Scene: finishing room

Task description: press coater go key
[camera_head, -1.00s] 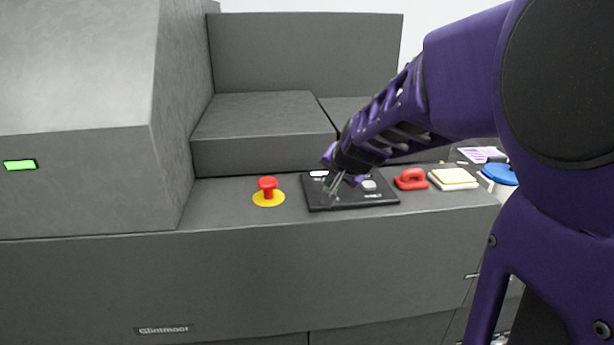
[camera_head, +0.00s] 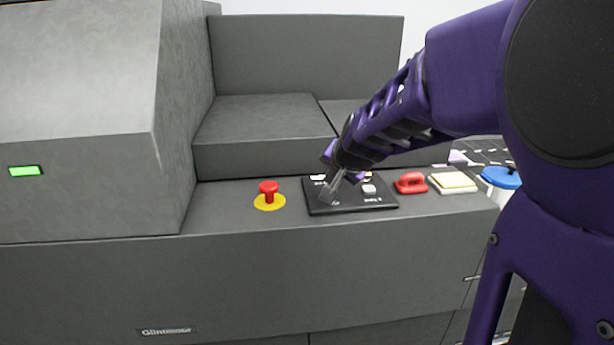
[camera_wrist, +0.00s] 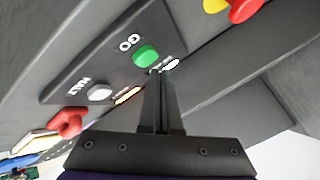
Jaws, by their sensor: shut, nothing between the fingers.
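The coater's black key panel (camera_head: 380,203) lies on the grey console ledge. In the wrist view the panel (camera_wrist: 75,75) carries a round green key (camera_wrist: 146,55) beside the word GO and a white key (camera_wrist: 100,92) beside the word HALT. My gripper (camera_head: 328,197) is shut and empty, pointing down at the panel's left part. In the wrist view its fingertips (camera_wrist: 158,77) are close beside the green key; I cannot tell whether they touch it. In the head view the fingers hide the green key, while the white key (camera_head: 369,189) shows to their right.
A red mushroom button (camera_head: 268,188) on a yellow base stands left of the panel. A red handle-like part (camera_head: 411,183) and a cream pad (camera_head: 453,182) sit to its right, with a blue round object (camera_head: 501,177) beyond. A raised grey housing (camera_head: 265,120) stands behind the ledge.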

